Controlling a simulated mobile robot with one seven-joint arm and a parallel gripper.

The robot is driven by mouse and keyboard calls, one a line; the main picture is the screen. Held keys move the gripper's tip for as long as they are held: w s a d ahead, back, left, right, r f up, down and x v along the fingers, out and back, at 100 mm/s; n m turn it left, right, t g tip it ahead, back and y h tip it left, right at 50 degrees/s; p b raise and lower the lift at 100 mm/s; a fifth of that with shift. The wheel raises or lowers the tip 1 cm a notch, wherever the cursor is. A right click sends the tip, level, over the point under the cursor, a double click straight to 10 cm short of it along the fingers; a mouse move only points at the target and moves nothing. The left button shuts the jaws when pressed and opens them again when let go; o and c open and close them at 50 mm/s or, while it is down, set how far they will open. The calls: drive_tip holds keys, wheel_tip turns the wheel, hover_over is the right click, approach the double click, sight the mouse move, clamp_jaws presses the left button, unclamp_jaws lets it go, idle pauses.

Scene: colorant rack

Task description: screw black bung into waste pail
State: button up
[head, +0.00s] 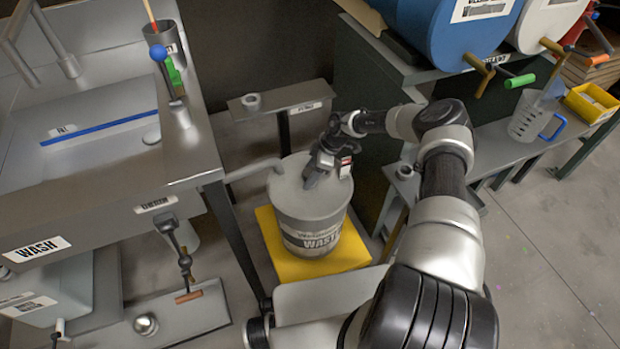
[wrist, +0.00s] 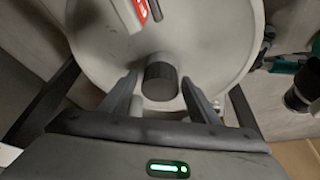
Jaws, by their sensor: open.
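The grey waste pail (head: 312,236), with a "WASTE" label on its side, stands upright on a yellow base. My gripper (head: 313,178) is over its lid, pointing down. In the wrist view, the round pail lid (wrist: 215,50) fills most of the picture. A dark cylindrical bung (wrist: 160,76) stands at the lid, between the two fingers of my gripper (wrist: 160,88). The fingers are apart, one on each side of the bung, with a visible gap on both sides. How deep the bung sits in the lid cannot be told. The bung is hidden in the head view.
The yellow base (head: 266,225) lies under the pail. A steel sink bench (head: 110,170) is at the left. A bench with drums (head: 450,30) is at the right. Open floor (head: 560,250) lies at the far right.

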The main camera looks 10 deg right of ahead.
drive_tip(key=shift+f+n+g+b, duration=0.2)
drive_tip(key=shift+n+g+b, duration=0.1)
drive_tip(key=shift+n+b, duration=0.55)
drive_tip(key=shift+r+n, duration=0.2)
drive_tip(key=shift+n, duration=0.35)
drive_tip(key=c, duration=1)
drive_tip(key=shift+r+m+p, duration=0.2)
drive_tip(key=shift+m+p, duration=0.3)
drive_tip(key=shift+p, duration=0.5)
drive_tip(key=m+t+p, duration=0.1)
drive_tip(key=m+p, duration=0.2)
drive_tip(key=p, duration=0.2)
drive_tip(key=m+t+p, duration=0.1)
drive_tip(key=m+p, duration=0.1)
drive_tip(key=p, duration=0.3)
drive_tip(key=shift+m+h, duration=0.4)
drive_tip(key=m+p, duration=0.2)
drive_tip(key=p, duration=0.2)
drive_tip(key=m+t+h+p, duration=0.1)
drive_tip(key=m+p, duration=0.2)
drive_tip(key=p, duration=0.2)
drive_tip(key=shift+m+t+h, duration=0.3)
drive_tip(key=shift+f+m+h+p, duration=0.15)
drive_tip(key=shift+m+h+p, duration=0.15)
drive_tip(key=shift+m+p, duration=0.5)
drive_tip(key=shift+c, duration=0.2)
drive_tip(key=shift+o, duration=0.2)
drive_tip(key=shift+f, duration=0.1)
